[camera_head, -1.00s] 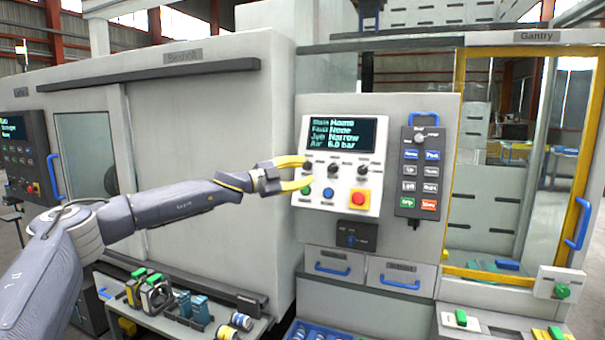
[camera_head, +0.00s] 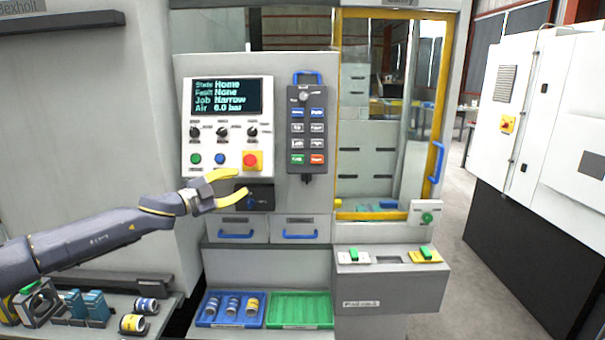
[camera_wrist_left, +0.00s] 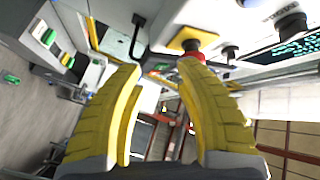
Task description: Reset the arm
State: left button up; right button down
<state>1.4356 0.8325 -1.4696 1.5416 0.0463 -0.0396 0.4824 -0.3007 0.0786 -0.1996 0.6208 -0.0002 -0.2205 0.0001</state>
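My left gripper (camera_head: 240,189) has yellow fingers spread apart, with nothing visible between them. It is in front of the control cabinet, below the control panel (camera_head: 188,145) and close to a small black box with a blue part (camera_head: 262,196). I cannot tell whether it touches the box. In the left wrist view the open fingers (camera_wrist_left: 165,85) show large, with the red button (camera_wrist_left: 190,60) beyond them. The panel screen (camera_head: 227,97) reads State Home, Fault None, Job Narrow, Air 6.0 bar. My right gripper is not in view.
A dark pendant (camera_head: 308,142) hangs right of the panel. A yellow-framed gantry door (camera_head: 437,110) stands further right. Below are two drawers (camera_head: 238,236), a blue tray (camera_head: 205,316) with several cylinders and an empty green tray (camera_head: 300,310). Workpieces (camera_head: 95,305) sit at lower left. Open floor (camera_head: 450,270) lies right.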

pick_arm(q)
jog(key=s+d+f+n+y, duration=0.1)
jog(key=s+d+f+n, duration=0.1)
jog(key=s+d+f, duration=0.8)
jog(key=s+d+f+n+y, duration=0.2)
jog(key=s+d+f, duration=0.35)
jog(key=f, duration=0.75)
jog(key=s+a+f+n+g+y, duration=0.2)
jog(key=s+a+f+n+y, duration=0.15)
jog(key=s+a+f, duration=0.7)
jog(key=s+a+f+n+g+y, duration=0.25)
jog(key=s+a+y, duration=0.35)
jog(key=s, duration=0.9)
jog(key=s+a+f+n+g+y, duration=0.25)
jog(key=s+a+f, duration=0.45)
jog(key=s+a, duration=0.4)
jog(key=s+d+f+g+h, duration=0.1)
jog(key=s+d+f, duration=0.15)
jog(key=f, duration=1.35)
jog(key=s+d+f+g+h, duration=0.15)
jog(key=d+f, duration=0.25)
jog(key=f, duration=1.2)
jog(key=s+f+n+g+h, duration=0.1)
jog(key=s+f+n+g, duration=0.1)
jog(key=s+f, duration=1.8)
jog(key=shift+s+d+g, duration=0.15)
jog(key=shift+s+g, duration=0.5)
jog(key=shift+s, duration=0.25)
